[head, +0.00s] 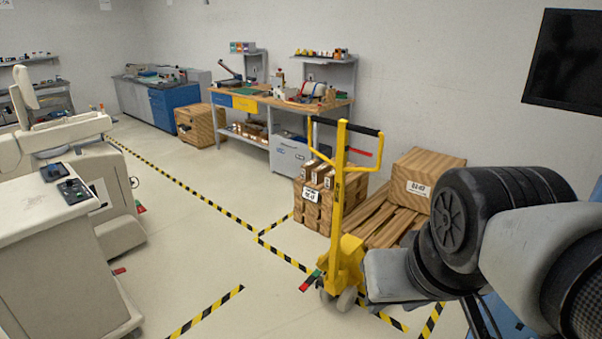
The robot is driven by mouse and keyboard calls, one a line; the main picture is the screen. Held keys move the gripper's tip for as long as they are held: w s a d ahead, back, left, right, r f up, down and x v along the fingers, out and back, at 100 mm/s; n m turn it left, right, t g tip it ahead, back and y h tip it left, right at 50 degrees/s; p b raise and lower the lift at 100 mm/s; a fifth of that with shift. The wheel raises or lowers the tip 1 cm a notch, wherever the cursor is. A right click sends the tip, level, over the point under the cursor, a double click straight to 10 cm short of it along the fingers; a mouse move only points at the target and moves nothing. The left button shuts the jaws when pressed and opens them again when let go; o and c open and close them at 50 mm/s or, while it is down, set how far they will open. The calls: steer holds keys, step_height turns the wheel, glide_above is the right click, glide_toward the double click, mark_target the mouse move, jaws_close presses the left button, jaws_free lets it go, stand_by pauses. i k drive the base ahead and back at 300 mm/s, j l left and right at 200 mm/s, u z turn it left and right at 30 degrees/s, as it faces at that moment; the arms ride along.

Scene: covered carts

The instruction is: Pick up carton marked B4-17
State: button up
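A large brown carton (430,172) with a white label sits at the right on a wooden pallet (385,222). Its label is too small and blurred to read surely. Several smaller brown cartons (318,212) are stacked at the pallet's left side. They carry white labels, and the marking on the front one cannot be read surely either. I cannot tell which carton is B4-17. My arm fills the lower right, in front of part of the pallet and the large carton's right lower side. My gripper's fingers do not show.
A yellow pallet truck (346,215) stands before the pallet. A workbench (290,100) and another brown carton (198,125) are along the back wall. A beige machine (50,240) stands at the left. Open floor (190,245) with striped tape lies between.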

mark_target(306, 168)
steer(key=i+u, duration=0.1)
steer(key=i, duration=0.5)
steer(key=i+j+u, duration=0.1)
steer(key=i+u, duration=0.35)
steer(key=i, duration=0.2)
steer(key=i+l+u, duration=0.15)
steer(key=i+u, duration=0.3)
steer(key=i, duration=0.2)
steer(key=i+j, duration=0.2)
steer(key=i, duration=0.55)
steer(key=i+j+u, duration=0.15)
steer(key=i, duration=0.55)
steer(key=i+z, duration=0.45)
steer(key=i, duration=0.25)
steer(key=i+j+z, duration=0.1)
steer(key=i+z, duration=0.3)
steer(key=i, duration=0.3)
steer(key=i+z, duration=0.45)
steer(key=i, duration=0.2)
steer(key=i+j+z, duration=0.2)
steer(key=i+z, duration=0.3)
steer(key=i, duration=0.15)
steer(key=i+z, duration=0.35)
steer(key=i, duration=0.25)
steer(key=i+j+z, duration=0.1)
steer(key=i+z, duration=0.3)
steer(key=i, duration=0.2)
